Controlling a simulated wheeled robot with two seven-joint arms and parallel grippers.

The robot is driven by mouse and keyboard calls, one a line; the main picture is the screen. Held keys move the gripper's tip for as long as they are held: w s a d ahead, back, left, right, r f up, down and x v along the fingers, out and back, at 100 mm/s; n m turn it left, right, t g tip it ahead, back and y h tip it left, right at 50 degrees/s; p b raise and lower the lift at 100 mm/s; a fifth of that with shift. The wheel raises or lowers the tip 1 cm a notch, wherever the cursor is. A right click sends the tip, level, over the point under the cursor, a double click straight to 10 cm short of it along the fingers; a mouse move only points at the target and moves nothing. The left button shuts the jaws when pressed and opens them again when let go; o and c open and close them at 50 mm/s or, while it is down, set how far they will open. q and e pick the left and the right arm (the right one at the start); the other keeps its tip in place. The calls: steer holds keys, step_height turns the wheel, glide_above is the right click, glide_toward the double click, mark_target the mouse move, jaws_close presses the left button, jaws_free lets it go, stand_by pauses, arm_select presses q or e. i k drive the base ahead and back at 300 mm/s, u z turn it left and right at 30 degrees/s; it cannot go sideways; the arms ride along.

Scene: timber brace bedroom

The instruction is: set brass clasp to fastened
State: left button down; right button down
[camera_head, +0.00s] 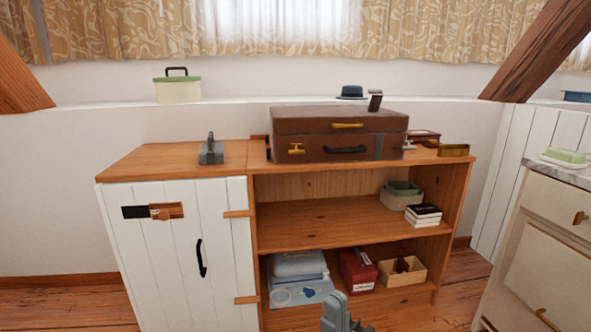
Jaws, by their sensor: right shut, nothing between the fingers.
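A brown suitcase (340,121) lies closed on top of the wooden shelf unit. A small brass clasp (296,149) sits at the left of its front face. Whether the clasp is fastened is too small to tell. A longer brass piece (347,125) is on the upper part of the front, above a black handle (345,150). My right gripper (337,305) is at the bottom edge of the picture, shut and empty, well below the suitcase and apart from it. My left gripper is not in view.
A grey metal object (210,153) stands left of the suitcase. A silvery fitting (408,145) shows at its right end, near a brass tray (453,150). The white door (180,260) is closed. Boxes and books fill parts of the shelves. A drawer cabinet (540,240) stands right.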

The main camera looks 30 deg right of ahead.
mark_target(295, 152)
steer(key=z, duration=0.25)
steer(key=i, duration=1)
steer(key=u, duration=0.25)
